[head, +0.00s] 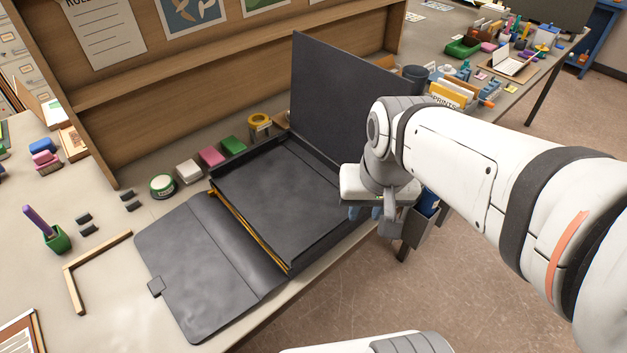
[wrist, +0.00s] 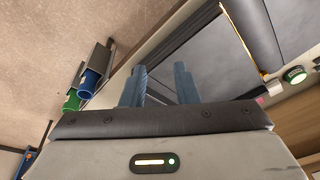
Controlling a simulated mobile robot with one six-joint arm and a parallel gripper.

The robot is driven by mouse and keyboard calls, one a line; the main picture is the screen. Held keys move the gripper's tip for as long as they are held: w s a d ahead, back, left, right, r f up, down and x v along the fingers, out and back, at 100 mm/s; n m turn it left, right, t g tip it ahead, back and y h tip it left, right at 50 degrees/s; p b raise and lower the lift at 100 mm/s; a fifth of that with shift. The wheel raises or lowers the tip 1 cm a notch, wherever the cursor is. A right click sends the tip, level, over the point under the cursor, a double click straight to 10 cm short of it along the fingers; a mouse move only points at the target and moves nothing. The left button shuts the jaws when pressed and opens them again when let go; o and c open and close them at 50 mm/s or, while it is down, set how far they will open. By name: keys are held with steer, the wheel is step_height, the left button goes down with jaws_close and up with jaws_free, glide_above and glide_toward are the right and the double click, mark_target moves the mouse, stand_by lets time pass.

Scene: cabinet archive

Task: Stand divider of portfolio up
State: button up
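The dark grey portfolio (head: 205,265) lies opened on the table in the head view, its front flap with a tab spread towards the front left. A flat dark panel, seemingly the divider (head: 280,185), lies level inside the tray part. A larger dark panel (head: 345,100) stands upright along the far right side. My gripper (head: 372,212) is at the tray's right edge, partly hidden by my arm. In the wrist view its two blue-grey fingers (wrist: 160,88) are apart with nothing clearly held. The portfolio (wrist: 205,65) shows beyond them; I cannot tell whether they touch it.
A tape roll (head: 259,126), a green block (head: 233,146), a pink block (head: 211,156) and a round green tin (head: 162,186) line the back. A wooden corner piece (head: 85,272) lies left. A holder with blue and green tubes (wrist: 90,80) hangs at the table's side.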

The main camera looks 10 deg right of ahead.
mark_target(321, 236)
steer(key=w+a+f+m+g+y, duration=0.1)
steer(key=w+f+m, duration=0.2)
steer(key=w+a+f+m+g+y+b, duration=0.1)
steer(key=w+f+m+g, duration=0.1)
steer(key=w+f+m, duration=0.1)
steer(key=w+a+f+m+g+y, duration=0.1)
steer(key=w+f+m+g, duration=0.1)
steer(key=w+f+m, duration=0.1)
steer(key=shift+w+a+f+m, duration=0.1)
steer(key=shift+a+f+m, duration=0.1)
steer(key=shift+f, duration=0.2)
steer(key=shift+a+f+m, duration=0.1)
steer(key=shift+f+m, duration=0.1)
steer(key=shift+f, duration=0.15)
steer(key=shift+a+f, duration=0.1)
steer(key=shift+f, duration=0.2)
steer(key=x, duration=0.7)
steer(key=shift+a+f, duration=0.1)
steer(key=shift+a, duration=0.1)
steer(key=shift+c, duration=0.6)
jaws_close()
